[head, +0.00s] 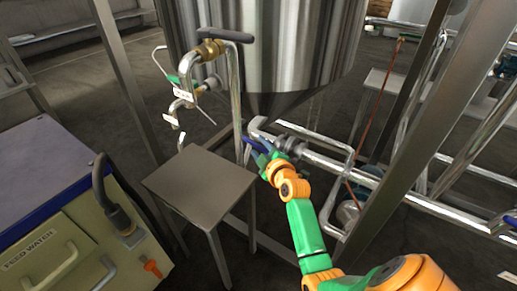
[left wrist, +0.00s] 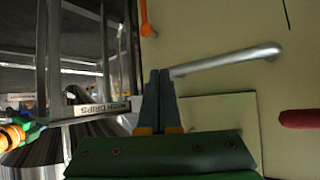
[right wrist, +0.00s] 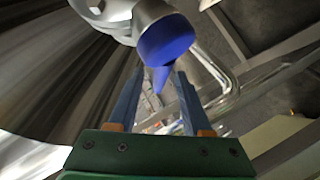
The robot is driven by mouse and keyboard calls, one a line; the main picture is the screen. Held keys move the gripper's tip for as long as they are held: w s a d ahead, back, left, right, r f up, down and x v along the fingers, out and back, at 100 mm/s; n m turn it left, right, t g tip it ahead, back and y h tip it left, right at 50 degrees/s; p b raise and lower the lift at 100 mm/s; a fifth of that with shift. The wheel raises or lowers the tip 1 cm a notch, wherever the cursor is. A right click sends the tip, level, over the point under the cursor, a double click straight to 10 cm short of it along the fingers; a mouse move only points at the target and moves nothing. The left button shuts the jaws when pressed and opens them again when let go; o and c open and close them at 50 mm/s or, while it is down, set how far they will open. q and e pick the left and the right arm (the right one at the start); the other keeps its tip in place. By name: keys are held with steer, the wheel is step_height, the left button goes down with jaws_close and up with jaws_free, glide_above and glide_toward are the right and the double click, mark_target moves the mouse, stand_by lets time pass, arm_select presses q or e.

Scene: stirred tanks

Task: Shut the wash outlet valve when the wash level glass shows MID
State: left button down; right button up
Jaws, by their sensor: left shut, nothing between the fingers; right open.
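The steel tank (head: 270,45) has a cone bottom with an outlet pipe below it. My right gripper (head: 258,150) is near that pipe, under the cone. In the right wrist view, a blue valve handle (right wrist: 166,40) sits on a grey metal body, and its narrow blue lever points down between my open fingers (right wrist: 159,74). I cannot tell whether the fingers touch it. My left gripper (left wrist: 158,75) is shut and empty in front of a cream panel; it is not in the head view. I cannot make out a level glass or its reading.
A brass valve with a black handle (head: 220,34) is on the pipework left of the tank. A small grey table (head: 200,185) stands below it. A feed water cabinet (head: 60,250) is at lower left. Frame posts (head: 420,110) and pipes crowd the right.

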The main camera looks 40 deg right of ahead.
arm_select(q)
steer(key=shift+w+d+r+t, duration=0.2)
steer(key=shift+w+r+t, duration=0.35)
steer(key=shift+r, duration=0.25)
steer(key=shift+w+d+r+t, duration=0.2)
steer(key=shift+w+r+t, duration=0.35)
steer(key=shift+r, duration=0.25)
arm_select(e)
steer(key=shift+w+d+f, duration=0.1)
steer(key=shift+w, duration=0.4)
jaws_close()
